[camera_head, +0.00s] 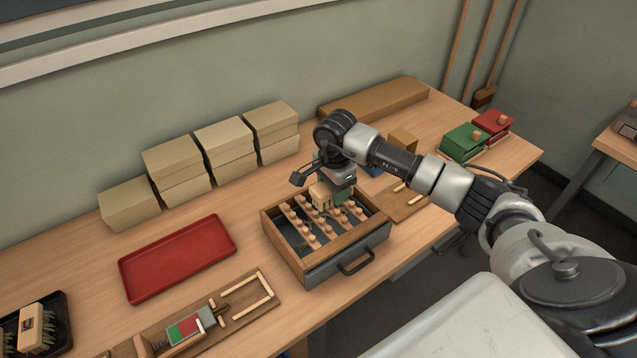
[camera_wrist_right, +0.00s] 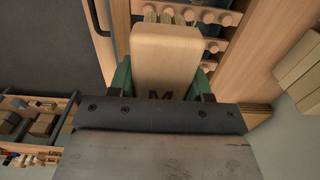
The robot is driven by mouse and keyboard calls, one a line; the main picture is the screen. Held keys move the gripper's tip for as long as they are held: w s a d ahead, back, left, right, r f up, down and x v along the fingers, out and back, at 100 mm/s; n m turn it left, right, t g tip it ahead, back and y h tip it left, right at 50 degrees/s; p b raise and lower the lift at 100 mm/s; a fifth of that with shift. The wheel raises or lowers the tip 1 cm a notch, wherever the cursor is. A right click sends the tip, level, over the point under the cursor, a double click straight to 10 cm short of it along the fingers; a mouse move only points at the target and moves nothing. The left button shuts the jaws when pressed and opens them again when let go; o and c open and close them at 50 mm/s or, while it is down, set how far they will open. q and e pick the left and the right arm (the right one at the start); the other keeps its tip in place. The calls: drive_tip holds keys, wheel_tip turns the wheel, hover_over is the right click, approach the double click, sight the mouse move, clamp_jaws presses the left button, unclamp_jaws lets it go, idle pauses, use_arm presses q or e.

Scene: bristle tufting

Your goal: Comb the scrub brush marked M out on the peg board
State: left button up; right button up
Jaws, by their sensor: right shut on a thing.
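The scrub brush marked M (camera_wrist_right: 165,58) has a pale wooden block. Its letter M shows close to the gripper in the right wrist view, and tufts show beyond its far edge. My right gripper (camera_head: 332,186) is shut on the brush, with a green finger at each side of the block. The peg board (camera_head: 312,236) has rows of round wooden pegs inside an open wooden tray with a grey front. The brush (camera_head: 319,193) is over the far part of the pegs. I cannot tell whether its bristles touch them. My left gripper is not in view.
A red tray (camera_head: 178,258) lies left of the peg board. Stacked tan boxes (camera_head: 172,165) stand behind. A black tray holding another brush (camera_head: 33,319) is at the lower left. A wooden jig (camera_head: 250,296) lies in front. Green (camera_head: 463,139) and red boxes (camera_head: 493,122) sit at the right.

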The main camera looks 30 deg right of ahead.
drive_tip(key=shift+w+f, duration=0.1)
drive_tip(key=shift+f, duration=0.45)
wheel_tip(320, 180, down, 6)
drive_tip(key=b, duration=0.3)
drive_tip(key=shift+d+r, duration=0.1)
drive_tip(key=shift+r, duration=0.1)
